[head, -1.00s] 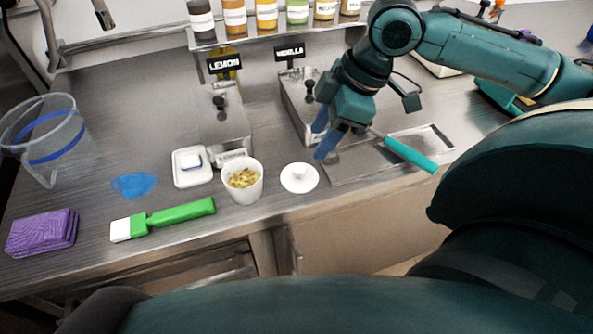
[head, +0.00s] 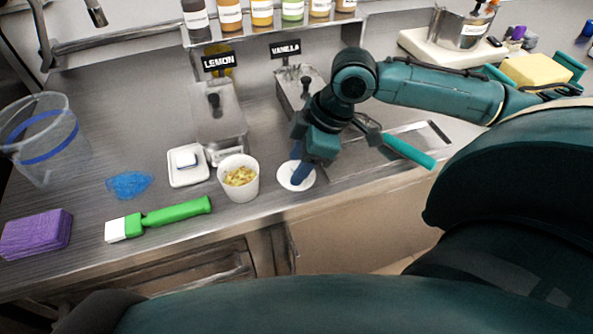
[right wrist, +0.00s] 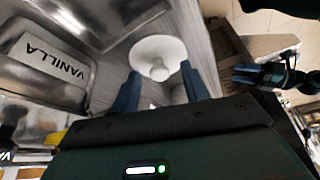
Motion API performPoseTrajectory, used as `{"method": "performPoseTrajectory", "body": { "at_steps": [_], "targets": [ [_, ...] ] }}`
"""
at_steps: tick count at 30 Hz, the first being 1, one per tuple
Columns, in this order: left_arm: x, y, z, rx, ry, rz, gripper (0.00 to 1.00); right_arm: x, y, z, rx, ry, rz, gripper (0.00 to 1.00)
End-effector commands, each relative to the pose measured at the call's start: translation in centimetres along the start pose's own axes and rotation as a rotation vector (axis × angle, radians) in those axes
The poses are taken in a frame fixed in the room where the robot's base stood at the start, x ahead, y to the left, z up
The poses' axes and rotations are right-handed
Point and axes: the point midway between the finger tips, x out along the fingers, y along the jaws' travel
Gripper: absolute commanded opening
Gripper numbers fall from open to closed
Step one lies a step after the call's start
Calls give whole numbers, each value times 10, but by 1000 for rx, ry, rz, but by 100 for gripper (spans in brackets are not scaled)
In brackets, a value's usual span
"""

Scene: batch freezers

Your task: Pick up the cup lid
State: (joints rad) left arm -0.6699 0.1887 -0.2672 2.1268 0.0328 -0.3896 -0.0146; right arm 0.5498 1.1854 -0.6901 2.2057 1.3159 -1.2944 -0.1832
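The white round cup lid (head: 308,181) lies on the steel counter to the right of the white cup (head: 239,180), which holds yellowish pieces. In the right wrist view the lid (right wrist: 158,50) shows its central knob. My right gripper (head: 298,178) is over the lid, its blue fingers hiding part of it. In the right wrist view the two fingers of the right gripper (right wrist: 158,84) are apart, with the knob in line with the gap between them. The gripper is open and empty.
Left of the cup are a white dish (head: 188,167), a green-handled spatula (head: 175,212), a purple sponge (head: 36,234) and a clear pitcher (head: 45,140). A teal-handled scoop (head: 408,151) lies at the right. The VANILLA freezer (head: 290,90) stands behind the lid.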

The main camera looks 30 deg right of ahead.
Motion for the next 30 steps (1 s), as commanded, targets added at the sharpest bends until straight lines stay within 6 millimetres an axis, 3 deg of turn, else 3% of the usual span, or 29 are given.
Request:
{"method": "performPoseTrajectory", "body": {
  "at_steps": [16,25,30],
  "targets": [
    [2,1,3,-9,-5,-3,63,0,0,0,0,0,0,0],
    [1,1,2,-9,-6,-3,63,-4,0,-2,-1,1,1,0],
    [-1,1,-1,-6,-6,-3,63,-29,1,-12,-4,4,4,0]
  ]
}}
